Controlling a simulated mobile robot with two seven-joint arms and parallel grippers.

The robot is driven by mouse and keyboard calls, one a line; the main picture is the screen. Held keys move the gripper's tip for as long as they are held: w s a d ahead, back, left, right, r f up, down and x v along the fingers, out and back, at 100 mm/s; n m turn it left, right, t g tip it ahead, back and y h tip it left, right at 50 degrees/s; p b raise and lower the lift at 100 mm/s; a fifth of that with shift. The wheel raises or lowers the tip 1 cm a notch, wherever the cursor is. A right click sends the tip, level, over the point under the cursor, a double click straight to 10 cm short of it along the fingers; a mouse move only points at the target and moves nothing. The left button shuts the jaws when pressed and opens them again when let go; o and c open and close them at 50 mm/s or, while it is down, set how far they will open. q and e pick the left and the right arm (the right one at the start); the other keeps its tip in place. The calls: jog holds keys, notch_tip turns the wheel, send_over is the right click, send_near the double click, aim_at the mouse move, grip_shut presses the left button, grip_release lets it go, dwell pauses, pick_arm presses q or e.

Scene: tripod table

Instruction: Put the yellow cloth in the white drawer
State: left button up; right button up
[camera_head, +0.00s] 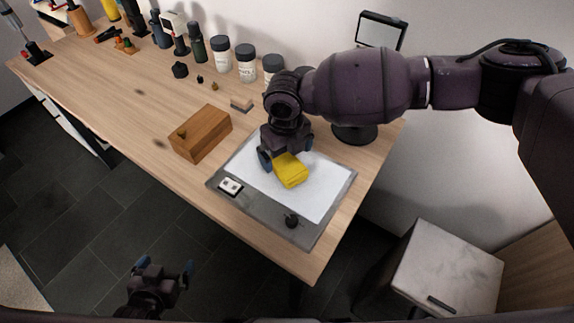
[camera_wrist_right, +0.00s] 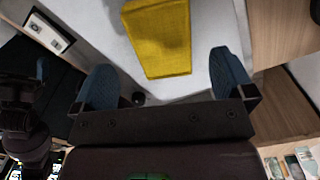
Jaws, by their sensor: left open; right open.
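The yellow cloth (camera_head: 291,171), a folded block, lies on the white sheet on the table. In the right wrist view the cloth (camera_wrist_right: 160,38) shows beyond and between the blue fingertips. My right gripper (camera_head: 282,158) is open at the cloth's far side; I cannot tell if it touches it. It also shows in the wrist view (camera_wrist_right: 163,72). My left gripper (camera_head: 166,266) is open and empty, low in front of the table. White drawer fronts (camera_head: 77,133) show under the table's left part. A white unit with a dark handle (camera_head: 446,272) stands at lower right.
The wooden table (camera_head: 140,90) carries a grey mat (camera_head: 256,207) under the sheet, a wooden box (camera_head: 200,134), a small black-and-white item (camera_head: 230,186) and a dark round object (camera_head: 291,221). Several bottles and jars (camera_head: 220,53) stand along the back. The table's left middle is mostly clear.

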aim_at(287, 163)
notch_tip(287, 163, down, 5)
jog(key=shift+d+r, duration=0.1)
jog(key=shift+r, duration=0.1)
jog(key=shift+c, duration=0.2)
jog(key=c, duration=1)
jog(key=shift+r, duration=0.1)
jog(key=shift+c, duration=0.2)
